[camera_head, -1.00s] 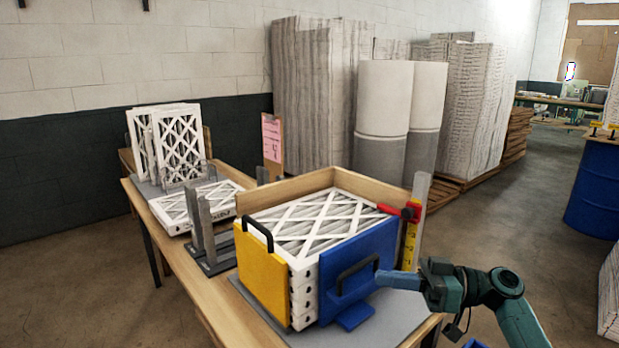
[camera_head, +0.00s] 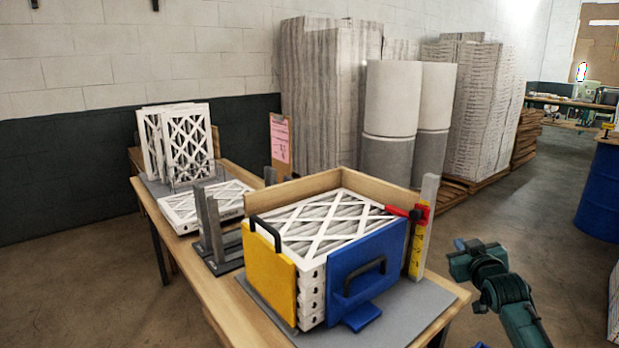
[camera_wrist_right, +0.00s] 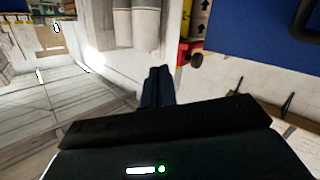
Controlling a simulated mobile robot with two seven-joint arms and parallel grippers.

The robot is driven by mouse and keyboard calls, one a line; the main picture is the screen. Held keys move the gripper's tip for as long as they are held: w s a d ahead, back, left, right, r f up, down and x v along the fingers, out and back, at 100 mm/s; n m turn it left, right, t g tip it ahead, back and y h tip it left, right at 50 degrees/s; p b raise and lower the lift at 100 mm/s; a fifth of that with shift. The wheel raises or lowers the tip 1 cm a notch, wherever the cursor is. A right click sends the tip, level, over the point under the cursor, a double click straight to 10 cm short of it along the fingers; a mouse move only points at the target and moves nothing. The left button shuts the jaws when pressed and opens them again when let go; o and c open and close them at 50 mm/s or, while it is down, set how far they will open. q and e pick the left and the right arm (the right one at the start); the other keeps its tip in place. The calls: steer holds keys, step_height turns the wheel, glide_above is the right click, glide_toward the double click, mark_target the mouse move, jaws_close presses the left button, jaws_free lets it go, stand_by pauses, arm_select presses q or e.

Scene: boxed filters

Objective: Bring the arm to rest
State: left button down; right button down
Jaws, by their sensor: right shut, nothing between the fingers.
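My right gripper (camera_head: 460,244) is at the right, apart from the blue panel with its black handle (camera_head: 366,270). It is empty, and its fingers (camera_wrist_right: 157,88) show closed together in the right wrist view. In the head view its arm comes up from the bottom right, beside the table. My left gripper is out of view.
A wooden-backed box holds stacked white filters (camera_head: 325,222) between a yellow panel (camera_head: 268,272) and the blue panel. A blue drum (camera_head: 598,190) is further right; floor between is free.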

steer(key=s+a+f+n+g+y, duration=0.1)
steer(key=s+a+f, duration=0.4)
steer(key=s+f, duration=0.35)
steer(key=s+a+f+g+y, duration=0.1)
steer(key=s+a+f+y, duration=0.1)
steer(key=s+a+f, duration=0.6)
steer(key=s+a+f+g, duration=0.1)
steer(key=s+a+f, duration=0.1)
steer(key=s, duration=0.5)
steer(key=s+a+f+g+y, duration=0.1)
steer(key=s+a+f, duration=0.2)
steer(key=s, duration=0.5)
steer(key=s+a+f+g, duration=0.1)
steer(key=s+a+f, duration=0.1)
steer(key=s, duration=0.6)
steer(key=shift+a+f+g+y, duration=0.35)
steer(key=shift+f+g+y, duration=0.05)
steer(key=shift+f, duration=0.3)
